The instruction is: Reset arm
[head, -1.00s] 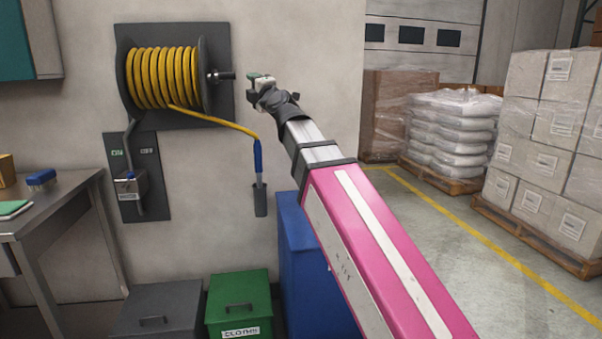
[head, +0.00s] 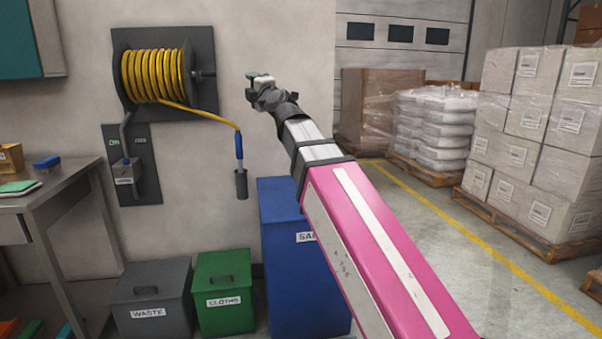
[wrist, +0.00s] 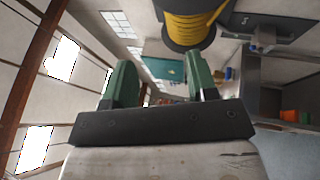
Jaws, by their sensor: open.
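My gripper (head: 262,78) is at the end of my raised arm in the head view, in front of the bare wall to the right of the hose reel. It is small and partly hidden by my wrist there. In the wrist view its two green fingers (wrist: 160,82) stand wide apart with nothing between them. The yellow hose reel (head: 158,75) hangs on a dark wall plate and also shows in the wrist view (wrist: 190,28). My gripper is apart from it.
A grey waste bin (head: 152,298), a green cloths bin (head: 222,290) and a tall blue bin (head: 290,265) stand along the wall. A metal bench (head: 60,190) is at left. Wrapped pallets (head: 535,140) stand at right, with clear floor (head: 450,260) before them.

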